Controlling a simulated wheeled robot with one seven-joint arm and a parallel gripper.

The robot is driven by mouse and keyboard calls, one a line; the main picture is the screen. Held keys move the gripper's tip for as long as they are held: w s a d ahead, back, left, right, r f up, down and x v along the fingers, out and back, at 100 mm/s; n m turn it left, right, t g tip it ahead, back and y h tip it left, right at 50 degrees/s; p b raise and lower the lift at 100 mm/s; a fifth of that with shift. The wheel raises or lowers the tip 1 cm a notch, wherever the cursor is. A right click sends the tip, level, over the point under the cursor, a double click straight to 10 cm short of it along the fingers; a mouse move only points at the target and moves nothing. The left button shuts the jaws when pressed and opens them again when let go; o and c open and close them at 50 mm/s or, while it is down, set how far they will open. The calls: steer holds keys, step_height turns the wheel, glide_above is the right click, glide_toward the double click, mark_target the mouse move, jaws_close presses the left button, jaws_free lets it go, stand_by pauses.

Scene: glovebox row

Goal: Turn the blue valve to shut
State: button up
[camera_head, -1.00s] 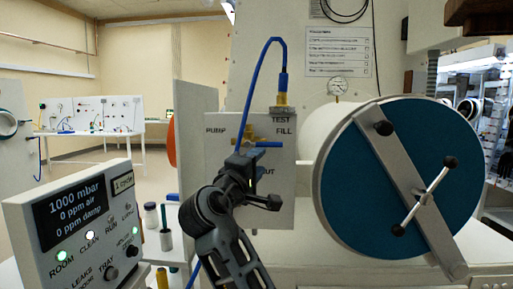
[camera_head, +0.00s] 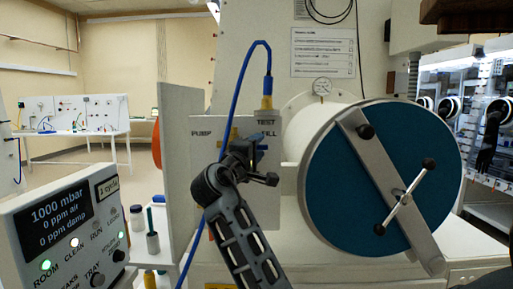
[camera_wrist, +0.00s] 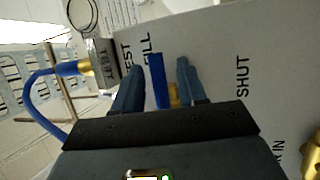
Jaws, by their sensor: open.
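The blue valve handle (camera_wrist: 158,80) is a flat blue lever on a brass body (camera_wrist: 174,95). It lies between the two fingers of my gripper (camera_wrist: 158,84) in the wrist view. The fingers are open, one on each side, and I see a gap on both sides. The lever points toward the printed word FILL; the word SHUT stands to the right in that view. In the head view my gripper (camera_head: 246,150) is in front of the grey valve panel (camera_head: 205,155) and hides most of the handle.
A blue hose (camera_head: 240,85) arches up from the panel to a fitting. A big round blue door (camera_head: 350,190) with a metal bar is close on the right. A readout box (camera_head: 60,235) stands at lower left, with small bottles (camera_head: 137,217) beside it.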

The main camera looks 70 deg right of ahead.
jaws_close()
steer(key=shift+f, duration=0.15)
stand_by(0.6)
